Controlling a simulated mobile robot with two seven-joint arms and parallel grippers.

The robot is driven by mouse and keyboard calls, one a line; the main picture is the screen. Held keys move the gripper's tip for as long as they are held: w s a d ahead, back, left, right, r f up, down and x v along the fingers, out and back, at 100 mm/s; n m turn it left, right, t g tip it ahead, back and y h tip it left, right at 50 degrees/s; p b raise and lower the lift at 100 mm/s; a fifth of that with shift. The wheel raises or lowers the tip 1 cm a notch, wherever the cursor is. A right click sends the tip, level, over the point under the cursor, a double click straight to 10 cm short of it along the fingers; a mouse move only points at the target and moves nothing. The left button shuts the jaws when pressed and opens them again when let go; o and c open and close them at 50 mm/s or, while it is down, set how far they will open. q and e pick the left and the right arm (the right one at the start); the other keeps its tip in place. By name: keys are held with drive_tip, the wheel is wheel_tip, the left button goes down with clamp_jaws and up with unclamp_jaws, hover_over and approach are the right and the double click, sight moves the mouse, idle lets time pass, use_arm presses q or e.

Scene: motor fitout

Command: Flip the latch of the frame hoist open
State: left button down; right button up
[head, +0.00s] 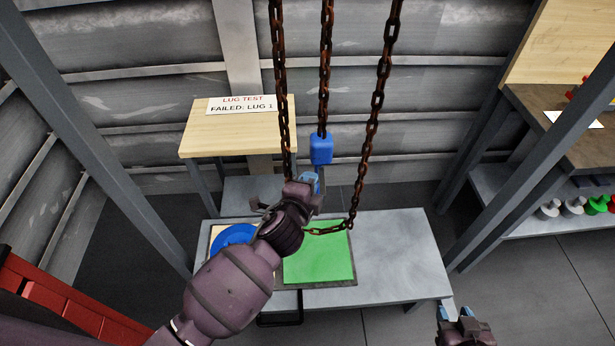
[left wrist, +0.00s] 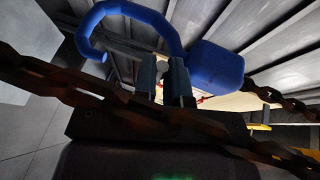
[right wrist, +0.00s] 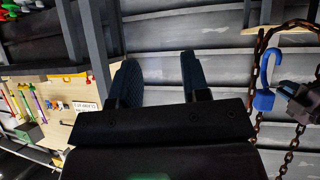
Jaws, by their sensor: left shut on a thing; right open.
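The frame hoist's blue hook block (head: 321,148) hangs on a rusty chain in the head view. In the left wrist view its blue hook (left wrist: 143,14) curves over the fingers, with the block (left wrist: 215,68) to the right. My left gripper (head: 309,182) is at the hook's mouth, just below the block. Its fingers (left wrist: 165,82) are shut on a small part there, which seems to be the latch; the fingers mostly hide it. The hook (right wrist: 266,72) also shows in the right wrist view. My right gripper (head: 457,312) is open and empty, low at the right, away from the hook.
Hoist chains (head: 374,110) hang around the left arm. Below is a grey bench (head: 395,250) with a green pad (head: 320,262) and a blue round thing (head: 232,236). A wooden stand (head: 222,140) bears a "LUG TEST" sign. Grey posts (head: 505,140) flank the space.

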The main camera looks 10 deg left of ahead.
use_arm(q)
drive_tip(key=g+p, duration=0.2)
drive_tip(key=p, duration=0.1)
drive_tip(key=r+n+g+p, duration=0.1)
drive_tip(key=g+p, duration=0.1)
drive_tip(key=p, duration=0.2)
drive_tip(key=shift+a+r, duration=0.1)
drive_tip(key=shift+r, duration=0.1)
use_arm(e)
wheel_tip(320, 180, up, 7)
drive_tip(key=shift+s+d+r, duration=0.15)
drive_tip(key=shift+s+r, duration=0.05)
drive_tip(key=shift+s, duration=0.1)
drive_tip(key=shift+w+r, duration=0.25)
use_arm(q)
drive_tip(key=c, duration=1.3)
unclamp_jaws()
drive_tip(key=shift+o, duration=0.7)
drive_tip(key=shift+w+r, duration=0.1)
use_arm(e)
drive_tip(key=shift+f, duration=0.15)
